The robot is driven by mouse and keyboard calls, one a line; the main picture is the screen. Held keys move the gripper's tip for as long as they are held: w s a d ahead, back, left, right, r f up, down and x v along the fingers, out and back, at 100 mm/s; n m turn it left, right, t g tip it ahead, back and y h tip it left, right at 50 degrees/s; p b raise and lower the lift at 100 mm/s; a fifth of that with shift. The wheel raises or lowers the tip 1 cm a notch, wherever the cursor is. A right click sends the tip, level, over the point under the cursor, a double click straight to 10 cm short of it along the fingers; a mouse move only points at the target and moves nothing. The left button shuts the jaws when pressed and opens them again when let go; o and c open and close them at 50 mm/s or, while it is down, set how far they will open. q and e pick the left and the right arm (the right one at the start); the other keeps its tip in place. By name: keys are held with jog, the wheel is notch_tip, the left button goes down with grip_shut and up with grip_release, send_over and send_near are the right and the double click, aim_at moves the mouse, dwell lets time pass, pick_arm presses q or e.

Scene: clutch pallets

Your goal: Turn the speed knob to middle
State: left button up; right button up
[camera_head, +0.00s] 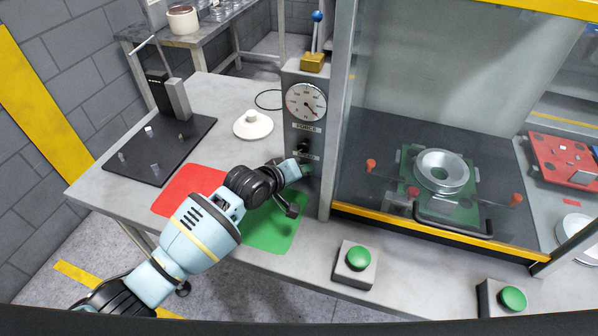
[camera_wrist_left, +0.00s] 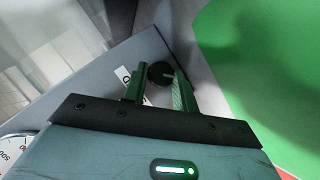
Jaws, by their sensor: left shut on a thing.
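The speed knob (camera_head: 303,147) is a small dark knob on the front of the grey control column (camera_head: 296,80), below the round force gauge (camera_head: 306,102). A partly covered label sits just under it. My left gripper (camera_head: 302,161) is at the column, its arm reaching in over the green mat. In the left wrist view, the dark round knob (camera_wrist_left: 160,73) sits between the two green fingertips, and the gripper (camera_wrist_left: 159,80) is shut on it. Which way the knob points cannot be told. My right gripper is not in view.
A press bay with a clear guard (camera_head: 350,170) stands right of the column. Green push buttons (camera_head: 358,257) are at the front. A red mat (camera_head: 190,186) and green mat (camera_head: 272,232) lie under my arm. A white disc (camera_head: 253,125) and black plate (camera_head: 160,150) are left.

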pick_arm(q)
jog(key=shift+r, duration=0.1)
jog(key=shift+d+m+y, duration=0.2)
jog(key=shift+m+y, duration=0.6)
jog(key=shift+y, duration=0.1)
jog(key=shift+s+d+m+t+y, duration=0.1)
jog(key=shift+m+t+y, duration=0.5)
jog(key=shift+m+y, duration=0.45)
jog(key=shift+y, duration=0.25)
jog(key=o, duration=1)
jog(key=shift+s, duration=0.1)
jog(key=shift+v, duration=3.8)
